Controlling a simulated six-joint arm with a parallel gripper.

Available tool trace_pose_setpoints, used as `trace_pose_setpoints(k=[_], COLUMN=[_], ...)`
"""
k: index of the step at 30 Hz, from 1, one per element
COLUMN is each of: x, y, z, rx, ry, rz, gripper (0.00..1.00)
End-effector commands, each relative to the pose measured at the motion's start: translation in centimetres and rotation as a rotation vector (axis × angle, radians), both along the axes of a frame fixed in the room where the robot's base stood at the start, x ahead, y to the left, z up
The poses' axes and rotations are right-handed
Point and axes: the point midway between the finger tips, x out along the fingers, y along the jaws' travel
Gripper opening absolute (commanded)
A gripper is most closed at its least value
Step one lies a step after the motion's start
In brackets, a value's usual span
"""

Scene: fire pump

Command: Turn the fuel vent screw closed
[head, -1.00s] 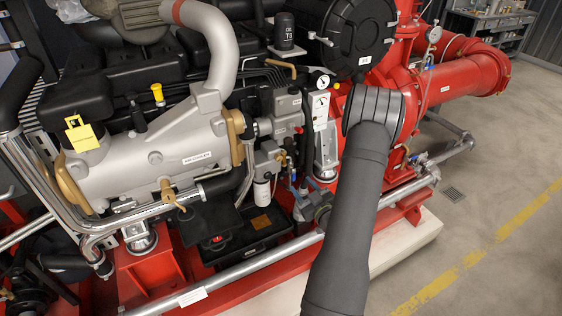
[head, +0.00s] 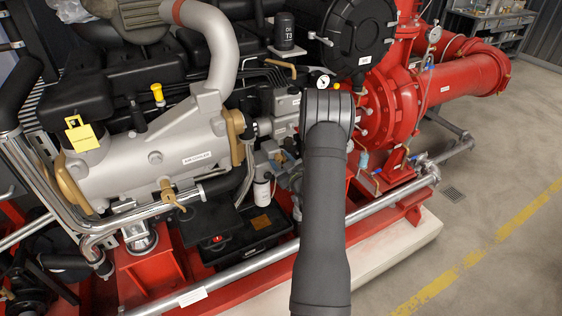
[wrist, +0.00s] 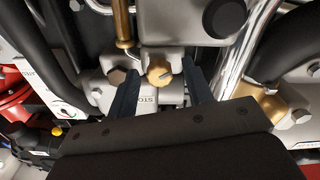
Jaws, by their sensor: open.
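A brass screw (wrist: 160,73) with a slotted, rounded head sits on a grey metal housing (wrist: 178,30) in the wrist view. It appears to be the fuel vent screw. My gripper (wrist: 159,64) is open, with its two dark fingers on either side of the screw head and visible gaps between. I cannot tell how deep the fingertips reach beside it. A partly covered label with "STO" shows below the screw, between the fingers. In the head view my arm hides the gripper and the screw.
A vertical brass fitting (wrist: 122,24) stands left of the screw. A shiny pipe (wrist: 250,48) and a brass clamp (wrist: 262,103) lie to the right. Hex bolts are close by. In the head view, the engine's grey manifold (head: 140,165) is left and the red pump (head: 395,100) right.

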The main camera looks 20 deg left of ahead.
Motion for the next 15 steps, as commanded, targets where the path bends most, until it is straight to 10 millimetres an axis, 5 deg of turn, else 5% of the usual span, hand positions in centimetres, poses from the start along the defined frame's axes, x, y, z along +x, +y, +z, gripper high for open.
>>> trace_pose_setpoints(k=[5, 12, 15], x=[-0.01, -0.02, -0.03], y=[-0.01, -0.01, -0.01], z=[-0.01, -0.01, -0.01], rx=[0.000, 0.000, 0.000], ry=[0.000, 0.000, 0.000], rz=[0.000, 0.000, 0.001], gripper=[0.46, 0.02, 0.02])
